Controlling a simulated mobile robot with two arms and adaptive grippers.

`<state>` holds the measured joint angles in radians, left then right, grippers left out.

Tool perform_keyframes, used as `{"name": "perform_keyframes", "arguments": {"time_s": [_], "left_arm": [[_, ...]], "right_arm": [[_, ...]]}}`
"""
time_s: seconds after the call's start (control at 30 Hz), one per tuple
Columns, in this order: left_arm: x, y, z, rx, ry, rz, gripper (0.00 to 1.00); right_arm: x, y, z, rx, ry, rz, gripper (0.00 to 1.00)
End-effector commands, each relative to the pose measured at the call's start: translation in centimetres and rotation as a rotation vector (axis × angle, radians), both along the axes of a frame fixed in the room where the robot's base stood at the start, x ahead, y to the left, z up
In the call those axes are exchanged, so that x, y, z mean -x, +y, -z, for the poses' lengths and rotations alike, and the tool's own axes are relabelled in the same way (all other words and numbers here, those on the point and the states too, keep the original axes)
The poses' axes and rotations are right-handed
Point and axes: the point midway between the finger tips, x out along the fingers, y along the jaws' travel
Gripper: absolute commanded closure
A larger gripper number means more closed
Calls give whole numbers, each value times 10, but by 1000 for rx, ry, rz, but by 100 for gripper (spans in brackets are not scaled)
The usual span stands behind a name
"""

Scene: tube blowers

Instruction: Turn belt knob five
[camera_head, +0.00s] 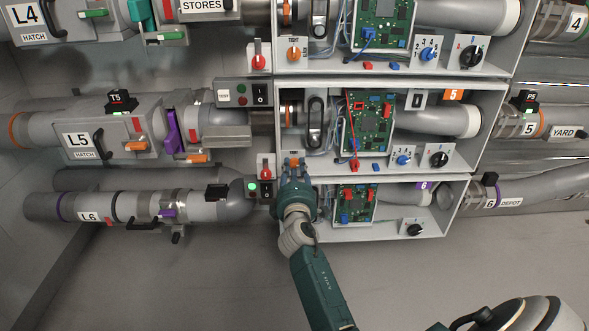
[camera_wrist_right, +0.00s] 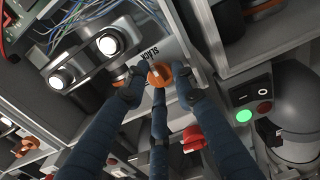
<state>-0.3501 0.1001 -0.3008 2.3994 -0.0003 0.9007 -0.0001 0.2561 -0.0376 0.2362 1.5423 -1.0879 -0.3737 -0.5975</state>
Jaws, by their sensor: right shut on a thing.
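The orange belt knob five (camera_head: 293,160) is on the lower left of the row-five box, mostly hidden by my right gripper (camera_head: 293,168) in the head view. In the right wrist view the orange knob (camera_wrist_right: 160,75) sits beside the printed word SLACK. My right gripper (camera_wrist_right: 158,88) is shut on it, with dark blue fingers on both sides and another finger below. The knob's pointer direction is hard to tell. My left gripper is not in view.
A red knob (camera_head: 265,169) is just left of the orange knob; it also shows in the wrist view (camera_wrist_right: 193,138). A lit green lamp (camera_head: 251,188) and black switch (camera_head: 267,188) are below left. The row-six box (camera_head: 400,228) is beneath. Open floor (camera_head: 180,285) lies below.

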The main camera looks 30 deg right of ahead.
Motion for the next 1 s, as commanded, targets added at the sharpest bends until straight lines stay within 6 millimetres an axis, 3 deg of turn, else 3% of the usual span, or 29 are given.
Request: {"name": "perform_keyframes", "arguments": {"time_s": [0.03, 0.07, 0.1, 0.43, 0.8, 1.0], "left_arm": [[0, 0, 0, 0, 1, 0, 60], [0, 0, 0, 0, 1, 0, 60], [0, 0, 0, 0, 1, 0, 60], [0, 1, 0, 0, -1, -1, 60], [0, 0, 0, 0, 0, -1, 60], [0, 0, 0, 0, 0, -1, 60]], "right_arm": [[-1, 3, 3, -8, 1, -5, 100], [-1, 3, 3, -8, 1, -5, 70], [-1, 3, 3, -8, 1, -5, 66], [4, 4, 2, -2, 2, -2, 66], [51, 35, 3, -5, 3, -5, 66], [63, 42, 2, -4, 1, -5, 66]]}}
